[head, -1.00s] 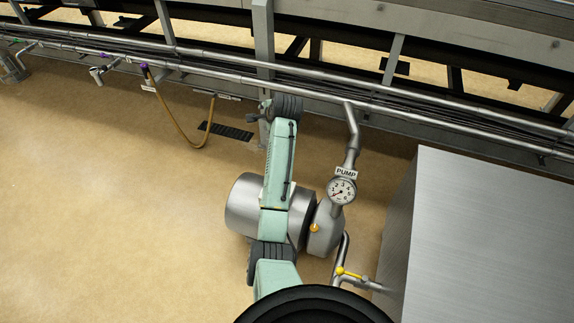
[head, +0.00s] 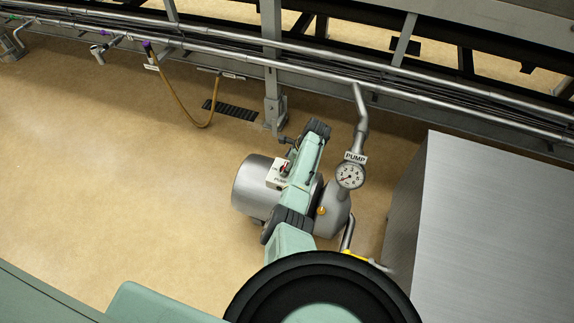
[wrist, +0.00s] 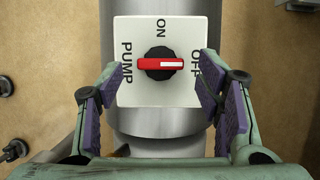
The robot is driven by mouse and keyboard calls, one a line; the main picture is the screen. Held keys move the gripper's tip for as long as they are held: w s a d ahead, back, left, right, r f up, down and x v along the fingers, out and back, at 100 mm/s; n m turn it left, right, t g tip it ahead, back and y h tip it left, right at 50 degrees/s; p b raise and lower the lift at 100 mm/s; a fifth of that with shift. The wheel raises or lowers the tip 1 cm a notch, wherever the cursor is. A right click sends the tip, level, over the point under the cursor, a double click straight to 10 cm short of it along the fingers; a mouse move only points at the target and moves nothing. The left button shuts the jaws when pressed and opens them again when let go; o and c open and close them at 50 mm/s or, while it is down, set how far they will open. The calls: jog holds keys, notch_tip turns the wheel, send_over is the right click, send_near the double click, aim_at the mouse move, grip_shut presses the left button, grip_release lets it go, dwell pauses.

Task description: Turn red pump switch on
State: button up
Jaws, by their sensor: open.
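The red pump switch (wrist: 160,64) is a red lever with a white line on a black knob. It sits on a white plate (wrist: 133,30) marked ON at the top, OFF at the right and PUMP at the left. The lever lies level, with its white line toward OFF. My gripper (wrist: 159,72) is open, one finger on each side of the knob. No contact with the lever shows. In the head view the red switch (head: 284,167) and its white box show on the steel pump (head: 252,188), left of my arm, which hides part of the pump.
A pressure gauge (head: 350,175) under a PUMP sign stands on a pipe to the right. A large steel box (head: 490,210) is further right. Pipes and a rail (head: 330,80) run behind. The floor at left (head: 120,170) is open.

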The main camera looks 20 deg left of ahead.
jog(key=shift+a+f, duration=0.25)
jog(key=shift+f, duration=0.45)
jog(key=shift+c, duration=0.4)
jog(key=c, duration=1.1)
